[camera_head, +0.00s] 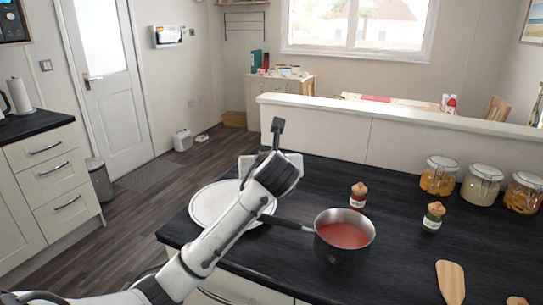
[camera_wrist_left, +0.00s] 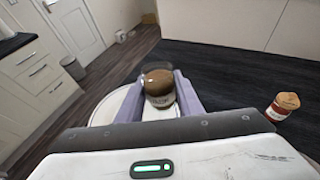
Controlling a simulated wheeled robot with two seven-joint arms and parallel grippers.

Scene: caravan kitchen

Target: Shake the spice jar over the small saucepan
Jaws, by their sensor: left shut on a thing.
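My left gripper (camera_wrist_left: 160,82) is shut on a spice jar (camera_wrist_left: 158,101) with a brown lid; the lid faces the wrist camera. In the head view my arm hides the jar and fingers, above the counter's left part near the white plate (camera_head: 205,211). The small black saucepan (camera_head: 331,256) holds red sauce (camera_head: 343,235). It stands on the counter right of my arm, its handle pointing left. My right gripper is not in view.
A red-labelled jar (camera_head: 357,200) stands behind the saucepan and a green-labelled jar (camera_head: 432,222) to its right. A wooden board or spatula (camera_head: 451,282) lies at front right. Dark counter between is clear.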

